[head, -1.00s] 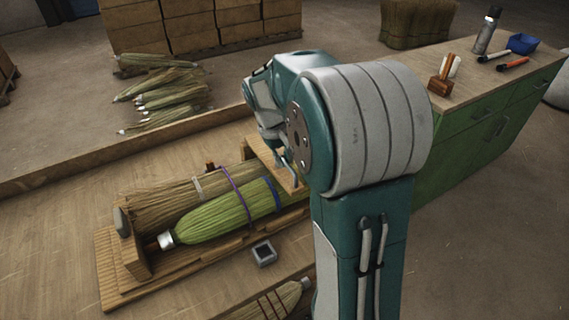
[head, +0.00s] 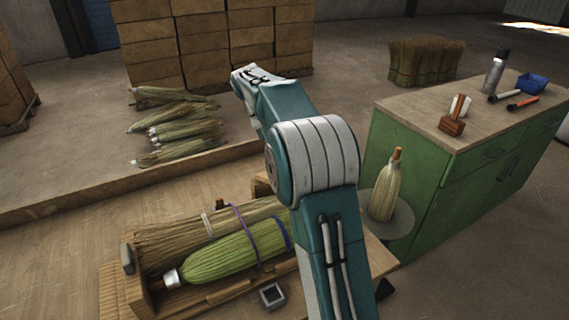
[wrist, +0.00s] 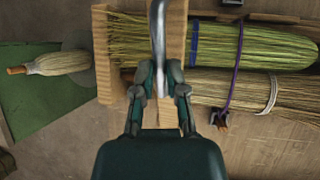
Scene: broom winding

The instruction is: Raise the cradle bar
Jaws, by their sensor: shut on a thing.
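In the wrist view my gripper (wrist: 160,88) is shut on a curved metal bar (wrist: 157,30), which I take for the cradle bar. The bar crosses above the wooden end board (wrist: 175,32) of the cradle; how high it stands is hard to tell. In the head view the cradle (head: 141,285) lies at lower left, and my arm hides its right end, the bar and my gripper. A green broom head (head: 235,254) with a blue band and a tan broom head (head: 165,247) lie side by side in it, with a purple strap (head: 241,223) across them.
A small dark square box (head: 270,295) sits in front of the cradle. Tools and a blue bin (head: 531,83) are on the cabinet top. Brooms (head: 175,130) lie on the floor behind.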

